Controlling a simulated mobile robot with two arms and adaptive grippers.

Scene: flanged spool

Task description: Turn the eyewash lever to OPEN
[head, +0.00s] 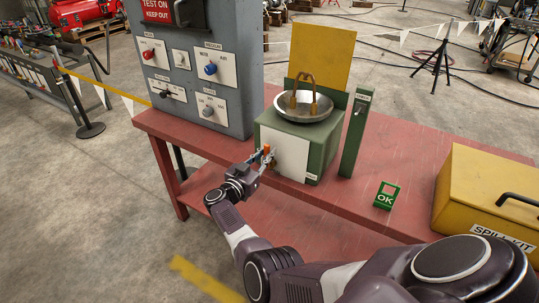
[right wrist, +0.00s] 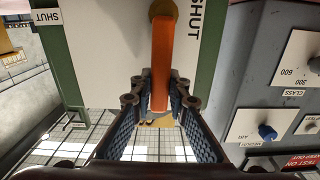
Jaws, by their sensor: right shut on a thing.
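The eyewash unit is a green box (head: 318,140) with a white front panel (head: 284,152) and a steel bowl (head: 304,106) on top. In the right wrist view the lever (right wrist: 162,65) runs straight out from a brass pivot, beside a large SHUT marking (right wrist: 194,18). A small SHUT tag (right wrist: 47,16) is on the green frame. My right gripper (head: 266,159) is shut on the lever's free end, with one finger on each side (right wrist: 160,101). My left gripper is out of view.
A grey control cabinet (head: 205,100) with knobs stands close left of the lever. A green post (head: 355,135) stands right of the unit. A green OK sign (head: 386,196) and yellow spill kit box (head: 490,195) are farther right on the red table (head: 420,150).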

